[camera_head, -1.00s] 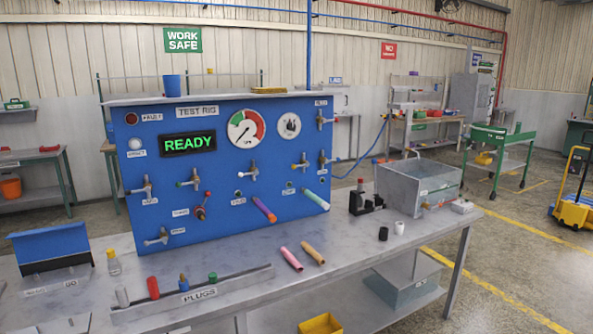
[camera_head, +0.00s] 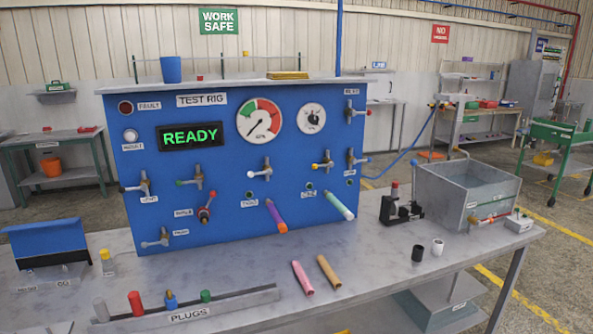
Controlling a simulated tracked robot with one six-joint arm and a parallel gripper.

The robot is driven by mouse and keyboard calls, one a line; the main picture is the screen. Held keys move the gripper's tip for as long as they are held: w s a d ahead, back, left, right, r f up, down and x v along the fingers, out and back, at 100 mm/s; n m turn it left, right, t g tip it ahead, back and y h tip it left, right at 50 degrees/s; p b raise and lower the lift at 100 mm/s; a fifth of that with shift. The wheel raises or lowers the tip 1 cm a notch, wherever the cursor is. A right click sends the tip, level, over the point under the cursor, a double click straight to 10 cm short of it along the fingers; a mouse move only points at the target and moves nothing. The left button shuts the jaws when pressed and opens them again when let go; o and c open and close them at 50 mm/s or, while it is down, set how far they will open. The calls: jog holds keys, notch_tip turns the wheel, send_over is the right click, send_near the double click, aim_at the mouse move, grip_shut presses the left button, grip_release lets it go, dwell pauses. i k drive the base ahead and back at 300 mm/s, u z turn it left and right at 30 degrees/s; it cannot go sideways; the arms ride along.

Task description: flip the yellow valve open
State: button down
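The blue test rig panel (camera_head: 225,225) stands on the grey bench and carries several small valves. A valve with a yellow-tipped lever (camera_head: 324,162) is on its right half, below the small white dial. The lever appears roughly level, with the yellow tip to the left; it is too small to tell more. My gripper is not in view.
Purple-orange (camera_head: 275,216) and pale green (camera_head: 339,205) hoses stick out below the valves. Pink (camera_head: 302,277) and tan (camera_head: 328,271) tubes lie on the bench. A plugs rack (camera_head: 190,310) is at the front, a grey metal bin (camera_head: 440,195) at the right.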

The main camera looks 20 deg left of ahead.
aim_at(314, 166)
jog(key=u, duration=0.35)
jog(key=i, duration=0.6)
jog(key=u, duration=0.95)
jog(key=i, duration=0.7)
jog(key=u, duration=0.45)
